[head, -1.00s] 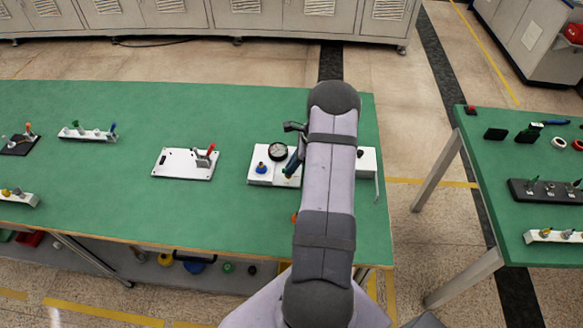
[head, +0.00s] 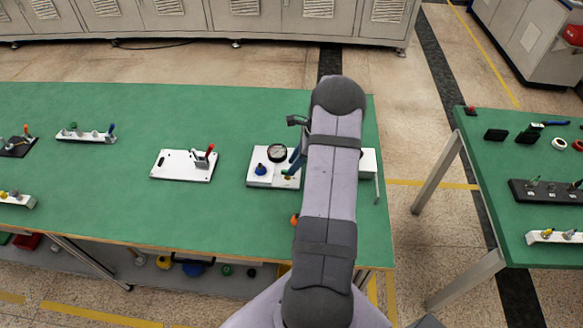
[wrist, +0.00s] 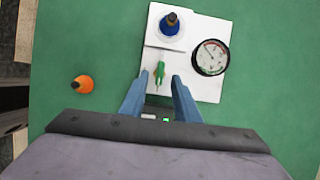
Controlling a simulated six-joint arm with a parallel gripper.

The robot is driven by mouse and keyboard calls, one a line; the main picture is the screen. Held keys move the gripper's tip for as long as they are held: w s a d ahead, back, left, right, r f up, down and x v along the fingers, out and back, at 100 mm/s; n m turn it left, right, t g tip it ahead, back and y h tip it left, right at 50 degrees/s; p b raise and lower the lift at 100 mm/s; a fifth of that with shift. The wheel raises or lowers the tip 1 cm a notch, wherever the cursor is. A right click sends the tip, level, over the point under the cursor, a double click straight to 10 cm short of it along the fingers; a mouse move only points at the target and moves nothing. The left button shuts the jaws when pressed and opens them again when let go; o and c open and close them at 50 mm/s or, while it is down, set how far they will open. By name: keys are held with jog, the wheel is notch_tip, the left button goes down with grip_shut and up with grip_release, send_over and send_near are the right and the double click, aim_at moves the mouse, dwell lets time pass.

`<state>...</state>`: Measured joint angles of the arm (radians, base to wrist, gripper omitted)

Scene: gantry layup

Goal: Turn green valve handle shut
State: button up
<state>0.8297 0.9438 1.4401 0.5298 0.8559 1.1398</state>
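The green valve handle (wrist: 160,72) shows in the wrist view on a white plate (wrist: 205,92), pointing up and down the picture. My gripper (wrist: 154,80) is open, with one blue finger to each side of the handle's lower end. The fingers look apart from the handle; their height above it I cannot tell. In the head view the white plate (head: 262,181) lies near the right end of the green table, and my arm hides part of it.
A blue knob (wrist: 172,24) and a round gauge (wrist: 210,57) share the white plate. An orange knob (wrist: 82,84) stands on the table to the left in the wrist view. Another white plate with a red-tipped lever (head: 182,166) lies further left in the head view.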

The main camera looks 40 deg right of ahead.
jog(key=shift+b+v, duration=0.65)
jog(key=shift+v, duration=1.75)
jog(key=s+a+r+n+g+h, duration=0.1)
jog(key=a+r+n, duration=0.2)
jog(key=a+n, duration=0.45)
jog(key=s+a+r+n+g, duration=0.15)
jog(key=a+n, duration=0.25)
jog(key=a, duration=0.6)
jog(key=s+a+r+n+h, duration=0.2)
jog(key=s+a+n, duration=1.1)
jog(key=s+n, duration=0.15)
jog(key=s+a+f+m+g+y+b, duration=0.1)
jog(key=a+f+b, duration=0.2)
jog(key=f+b, duration=1.35)
jog(key=a+f+g+y+b, duration=0.1)
jog(key=a+f+b, duration=0.1)
jog(key=f+b, duration=1.4)
jog(key=d+f+n+h+b, duration=0.1)
jog(key=d+f+b, duration=0.1)
jog(key=f+b, duration=1.5)
jog(key=w+d+f+t+h+b, duration=0.1)
jog(key=d+f+b, duration=0.1)
jog(key=f+b, duration=1.5)
jog(key=shift+d+f+n, duration=0.25)
jog(key=shift+d+n, duration=0.05)
jog(key=shift+n, duration=0.1)
